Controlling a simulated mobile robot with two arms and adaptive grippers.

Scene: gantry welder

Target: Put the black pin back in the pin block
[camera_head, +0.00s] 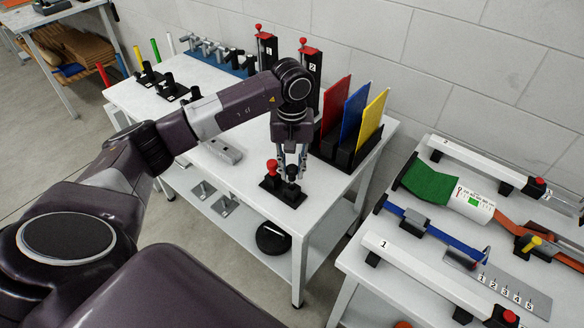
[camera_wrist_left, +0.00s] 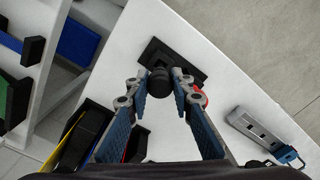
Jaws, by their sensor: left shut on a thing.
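The pin block (camera_head: 272,186) is a flat black base near the front right of the white table; it also shows in the wrist view (camera_wrist_left: 190,62). The red pin (camera_head: 271,166) stands upright at its left part. The black pin (camera_head: 292,173) is at the block's right part, roughly upright. My left gripper (camera_head: 291,168) points down over the block, shut on the black pin. In the wrist view the round black knob (camera_wrist_left: 158,82) sits between my left fingertips (camera_wrist_left: 159,80). The pin's lower end is hidden, so I cannot tell how far it sits in the block.
Red, blue and yellow panels (camera_head: 354,112) stand in a black rack right behind the gripper. A grey device (camera_head: 222,150) lies left of the block. Two red-knobbed black clamps (camera_head: 312,65) stand behind. A second table (camera_head: 352,290) is to the right.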

